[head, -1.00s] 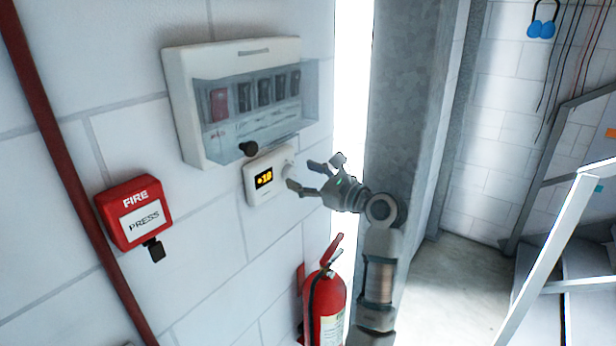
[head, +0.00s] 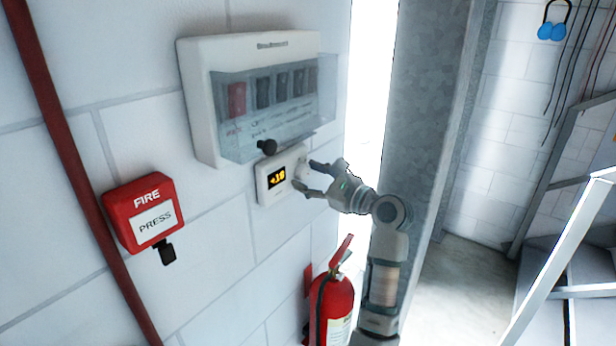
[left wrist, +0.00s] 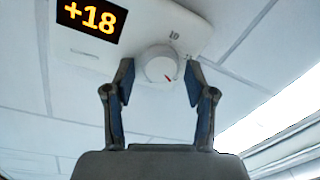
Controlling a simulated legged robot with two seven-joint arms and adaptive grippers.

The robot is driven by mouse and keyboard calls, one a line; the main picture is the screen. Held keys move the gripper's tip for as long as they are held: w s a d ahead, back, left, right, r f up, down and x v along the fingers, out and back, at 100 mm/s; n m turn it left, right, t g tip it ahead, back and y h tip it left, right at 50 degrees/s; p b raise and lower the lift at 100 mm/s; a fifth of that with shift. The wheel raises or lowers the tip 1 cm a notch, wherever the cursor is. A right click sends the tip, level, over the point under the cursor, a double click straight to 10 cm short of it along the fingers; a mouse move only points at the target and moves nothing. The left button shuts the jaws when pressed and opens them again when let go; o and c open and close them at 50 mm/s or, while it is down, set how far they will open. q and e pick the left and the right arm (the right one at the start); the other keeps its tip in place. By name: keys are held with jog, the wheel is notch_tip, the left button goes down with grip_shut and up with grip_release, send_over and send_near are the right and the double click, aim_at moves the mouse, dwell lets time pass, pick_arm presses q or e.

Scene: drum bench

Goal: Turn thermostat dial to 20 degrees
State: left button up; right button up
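The white thermostat (head: 265,192) is on the wall below the breaker box. Its display (left wrist: 91,17) reads +18 in orange in the left wrist view. My left gripper (head: 304,176) is at the dial's side of the thermostat. In the left wrist view its fingers (left wrist: 160,80) are open, one on each side of the dial, with gaps between them and it. My right gripper is not in view.
A breaker box (head: 196,100) with a clear cover and black knob is just above the thermostat. A red fire call point (head: 144,210) is at left, a red extinguisher (head: 331,305) below. A metal column (head: 430,120) stands at right.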

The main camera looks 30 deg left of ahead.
pick_arm(q)
jog(key=shift+d+r, duration=0.2)
jog(key=shift+d, duration=0.15)
jog(key=shift+d, duration=0.1)
jog(key=s+d, duration=0.2)
jog(key=d, duration=1)
jog(key=shift+f, duration=0.2)
jog(key=shift+a, duration=0.3)
